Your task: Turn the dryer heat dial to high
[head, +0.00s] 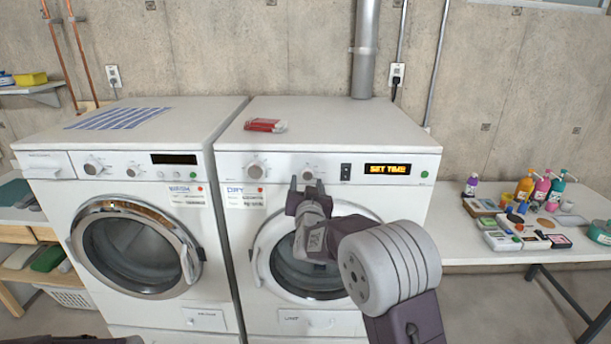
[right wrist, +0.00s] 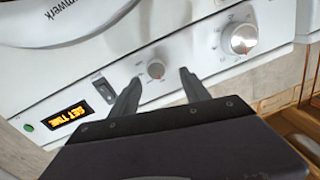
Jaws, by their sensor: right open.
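The dryer (head: 370,112) is the white machine on the right, with a display (head: 388,169) reading "SET TIME". Its panel has a large dial (head: 256,170) at the left and a smaller dial (head: 308,172) further right. I cannot read which is the heat dial or its marks. My right gripper (head: 307,184) is open and empty, its fingers pointing at the panel just below the smaller dial. In the right wrist view the panel is upside down; the smaller dial (right wrist: 156,69) lies just beyond the gap between the fingertips (right wrist: 160,79), apparently untouched. The large dial (right wrist: 240,38) is to its right.
A dark rocker switch (head: 346,172) sits between the smaller dial and the display. A washer (head: 60,163) with its own dial stands directly left. A red and white packet (head: 265,125) lies on the dryer top. A table (head: 455,229) with bottles is at the right.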

